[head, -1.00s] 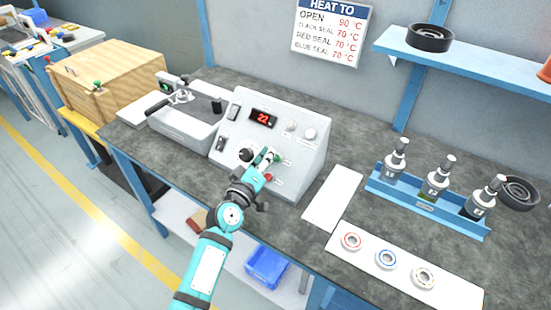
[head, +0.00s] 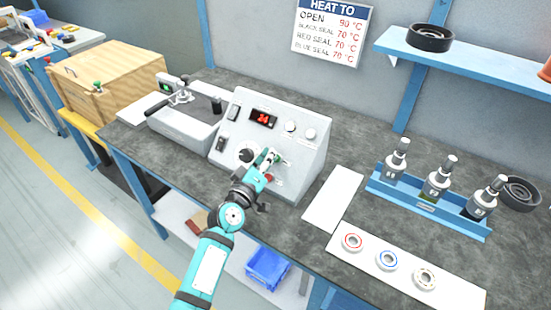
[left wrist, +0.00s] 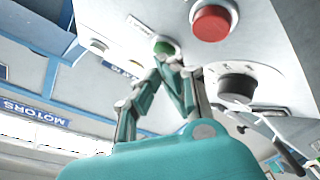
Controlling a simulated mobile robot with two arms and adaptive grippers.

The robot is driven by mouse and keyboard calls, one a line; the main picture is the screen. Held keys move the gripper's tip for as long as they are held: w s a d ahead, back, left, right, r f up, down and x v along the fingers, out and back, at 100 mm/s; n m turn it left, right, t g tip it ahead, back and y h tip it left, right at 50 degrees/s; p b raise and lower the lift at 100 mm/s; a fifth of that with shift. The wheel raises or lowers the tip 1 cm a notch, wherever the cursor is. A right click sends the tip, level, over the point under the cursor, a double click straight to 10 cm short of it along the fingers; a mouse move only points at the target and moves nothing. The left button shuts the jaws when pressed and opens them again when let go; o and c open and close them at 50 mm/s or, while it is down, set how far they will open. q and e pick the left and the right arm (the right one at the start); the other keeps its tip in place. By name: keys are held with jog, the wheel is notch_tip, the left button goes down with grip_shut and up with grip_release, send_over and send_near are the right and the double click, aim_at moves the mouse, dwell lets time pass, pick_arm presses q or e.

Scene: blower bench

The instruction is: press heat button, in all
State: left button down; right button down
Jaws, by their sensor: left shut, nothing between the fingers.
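The heater's control box (head: 300,150) stands on the bench with a sloped face and a red-lit display (head: 263,117). My left gripper (head: 270,160) is shut and empty at the lower part of this face. In the left wrist view its fingertips (left wrist: 172,66) are at the green button (left wrist: 165,47), partly covering it; I cannot tell for certain whether they touch. A red button (left wrist: 211,22) and a dark knob (left wrist: 237,84) are beside it. The button labels are too small to read. My right gripper is not in view.
A grey heater unit (head: 185,130) stands left of the box. White mats, rings (head: 387,260) and a blue rack (head: 405,200) with several bottle-like tools are to the right. A HEAT TO sign (head: 330,35) hangs on the wall. The front bench surface is partly clear.

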pick_arm(q)
jog(key=shift+s+a+r+p, duration=0.2)
jog(key=shift+s+r+p, duration=0.15)
jog(key=shift+r+p, duration=0.3)
jog(key=shift+s+a+f, duration=0.1)
jog(key=shift+s, duration=0.05)
jog(key=shift+s+a+r+p, duration=0.15)
jog(key=shift+r+p, duration=0.2)
jog(key=shift+p, duration=0.2)
jog(key=s+a+r+p, duration=0.1)
jog(key=s+r+p, duration=0.1)
jog(key=p, duration=0.1)
jog(key=shift+s+a+r, duration=0.25)
jog(key=shift+a+r, duration=0.1)
jog(key=shift+r, duration=0.05)
jog(key=shift+s, duration=0.1)
